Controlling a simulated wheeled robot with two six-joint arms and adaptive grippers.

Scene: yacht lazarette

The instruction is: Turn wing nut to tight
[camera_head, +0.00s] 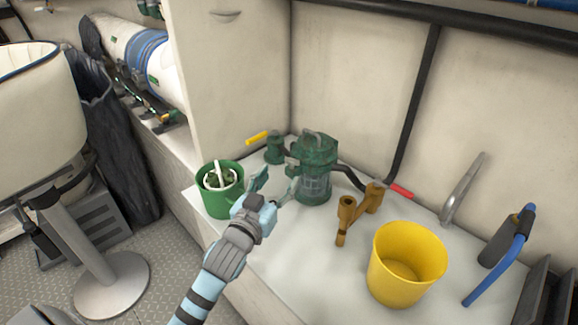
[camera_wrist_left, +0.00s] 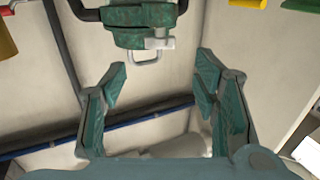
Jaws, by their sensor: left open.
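The green weathered strainer (camera_head: 314,165) stands on the white counter near the back corner, with a clear lower body. Its top is toward the upper edge of the left wrist view (camera_wrist_left: 140,15). A small pale grey fitting, possibly the wing nut (camera_wrist_left: 160,43), shows there, with a grey wire loop (camera_wrist_left: 145,57) beside it. I cannot tell how tight it is. My left gripper (camera_head: 275,186) is open and empty, just left of the strainer in the head view. In the left wrist view its spread fingers (camera_wrist_left: 162,76) are apart from the fitting. My right gripper is out of view.
A green bucket (camera_head: 208,199) with white things inside stands left of my gripper. A yellow handle (camera_head: 257,137) and a red handle (camera_head: 400,191) lie either side of the strainer. Bronze fittings (camera_head: 347,212), a yellow bucket (camera_head: 381,273) and a blue-handled tool (camera_head: 500,267) stand to the right.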

